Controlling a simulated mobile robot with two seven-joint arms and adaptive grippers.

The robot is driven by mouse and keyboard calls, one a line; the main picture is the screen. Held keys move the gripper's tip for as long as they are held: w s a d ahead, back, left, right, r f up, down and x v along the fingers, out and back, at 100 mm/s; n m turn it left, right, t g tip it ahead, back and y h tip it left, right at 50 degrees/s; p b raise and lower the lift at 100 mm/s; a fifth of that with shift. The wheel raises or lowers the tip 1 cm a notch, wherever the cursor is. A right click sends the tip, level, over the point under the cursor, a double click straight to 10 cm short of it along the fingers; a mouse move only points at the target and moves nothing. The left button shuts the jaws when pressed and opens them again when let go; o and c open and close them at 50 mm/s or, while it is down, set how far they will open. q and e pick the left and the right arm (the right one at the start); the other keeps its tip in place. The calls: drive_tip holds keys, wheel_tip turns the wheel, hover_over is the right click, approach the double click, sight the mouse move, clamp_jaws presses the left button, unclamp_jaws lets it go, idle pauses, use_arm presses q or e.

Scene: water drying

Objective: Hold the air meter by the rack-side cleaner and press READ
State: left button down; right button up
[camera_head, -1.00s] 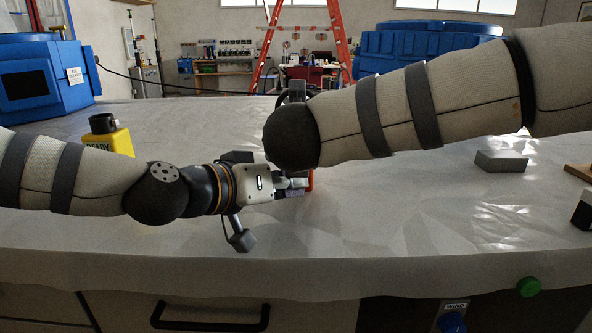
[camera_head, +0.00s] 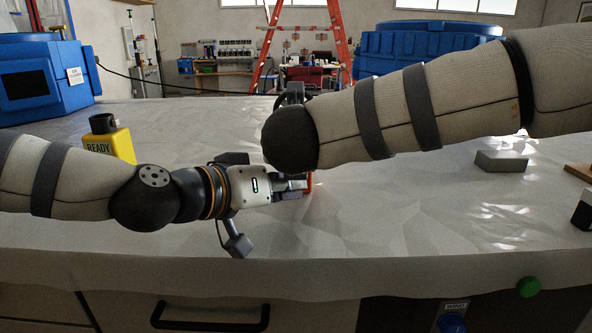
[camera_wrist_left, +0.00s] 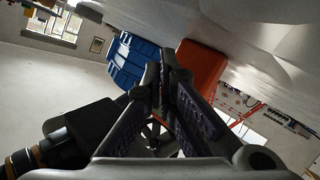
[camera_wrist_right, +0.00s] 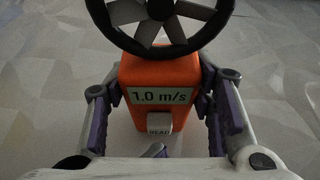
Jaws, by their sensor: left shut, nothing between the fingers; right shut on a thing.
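The orange air meter (camera_wrist_right: 158,75) has a black fan on top, a screen reading 1.0 m/s and a pale READ button (camera_wrist_right: 158,130). My right gripper (camera_wrist_right: 160,88) is shut on its sides in the right wrist view. In the head view my right wrist hides most of the meter; an orange edge (camera_head: 309,181) shows. My left gripper (camera_head: 294,187) is shut and empty beside that edge. The left wrist view shows its fingers (camera_wrist_left: 165,65) together near the orange body (camera_wrist_left: 202,66). A grey tip lies just below READ in the right wrist view; contact cannot be told.
A blue machine (camera_head: 45,85) with a small label stands at the left, and another blue unit (camera_head: 425,45) at the back right. A yellow READY device (camera_head: 110,140) stands behind my left arm. A grey block (camera_head: 502,161) lies at the right. The front of the table is clear.

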use_arm(q)
drive_tip(key=shift+r, duration=0.3)
use_arm(e)
drive_tip(key=shift+s+f, duration=0.1)
drive_tip(key=shift+f, duration=0.2)
use_arm(q)
drive_tip(key=shift+s+f, duration=0.15)
drive_tip(key=shift+s, duration=1.15)
drive_tip(key=shift+s+f, duration=0.1)
drive_tip(key=shift+s, duration=1.2)
use_arm(e)
drive_tip(key=shift+r, duration=0.1)
drive_tip(key=shift+r, duration=0.1)
use_arm(q)
drive_tip(key=shift+w, duration=0.1)
use_arm(e)
drive_tip(key=o, duration=1.3)
drive_tip(key=shift+r, duration=0.1)
